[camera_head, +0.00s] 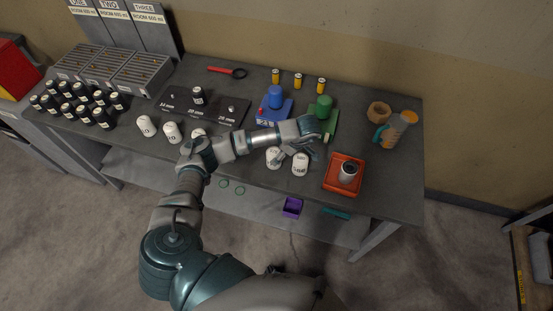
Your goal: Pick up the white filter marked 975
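Several white filters stand along the front of the table: three at the left (146,126) (172,132) (198,133), the third partly hidden by my arm, and two near the middle (273,158) (300,165). Their printed numbers are too small to read surely, so I cannot tell which is marked 975. My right gripper is not in view.
A red tray (329,186) holding a grey-white cylinder (348,172) is right of the middle filters. Behind are blue (276,97) and green (323,107) devices.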

